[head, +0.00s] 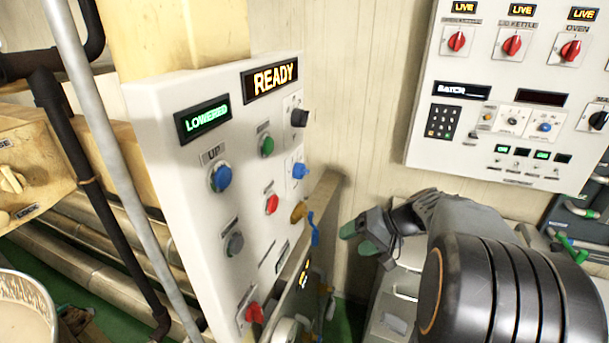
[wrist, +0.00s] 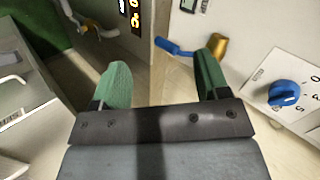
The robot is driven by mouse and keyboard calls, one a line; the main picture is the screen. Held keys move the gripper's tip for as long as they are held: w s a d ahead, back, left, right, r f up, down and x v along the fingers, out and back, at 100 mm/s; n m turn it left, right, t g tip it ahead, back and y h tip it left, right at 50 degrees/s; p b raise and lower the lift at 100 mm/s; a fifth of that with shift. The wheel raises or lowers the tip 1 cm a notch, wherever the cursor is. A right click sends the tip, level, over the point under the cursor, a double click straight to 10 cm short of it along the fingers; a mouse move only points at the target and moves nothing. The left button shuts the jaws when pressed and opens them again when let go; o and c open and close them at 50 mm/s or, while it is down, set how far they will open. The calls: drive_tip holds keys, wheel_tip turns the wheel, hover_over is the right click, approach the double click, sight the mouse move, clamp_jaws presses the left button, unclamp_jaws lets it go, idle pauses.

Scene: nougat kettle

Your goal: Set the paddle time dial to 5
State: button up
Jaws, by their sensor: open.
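A blue dial (head: 299,170) sits on the right edge of the near white control panel (head: 190,290). In the wrist view the blue dial (wrist: 284,93) is at the right, on a white plate with printed numbers, a 3 and a 5 among them. Its label is too small to read, so I cannot tell for sure that it is the paddle time dial. My gripper (head: 361,238) has green fingertips and is open and empty, right of and below the dial in the head view. In the wrist view my gripper (wrist: 164,72) is apart from the dial, which lies to its right.
A black knob (head: 299,117) is above the blue dial. A brass fitting (head: 298,212) with a blue lever (head: 314,232) sits just below it, close to my gripper. A second white panel (head: 425,150) with red knobs and a keypad hangs on the wall behind.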

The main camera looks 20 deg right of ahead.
drive_tip(key=w+d+r+n+t+y, duration=0.3)
drive_tip(key=w+r+t+y, duration=0.1)
drive_tip(key=w+r, duration=0.15)
drive_tip(key=n+t+y, duration=0.2)
drive_tip(key=n+y, duration=0.1)
drive_tip(key=n, duration=0.4)
approach(308, 171)
drive_tip(key=p+x, duration=0.2)
drive_tip(key=x, duration=0.2)
drive_tip(key=p+x, duration=0.2)
drive_tip(key=x, duration=0.3)
drive_tip(key=shift+r, duration=0.25)
drive_tip(key=shift+p+x, duration=0.3)
drive_tip(key=shift+x, duration=0.6)
drive_tip(key=shift+f, duration=0.15)
drive_tip(key=c, duration=0.9)
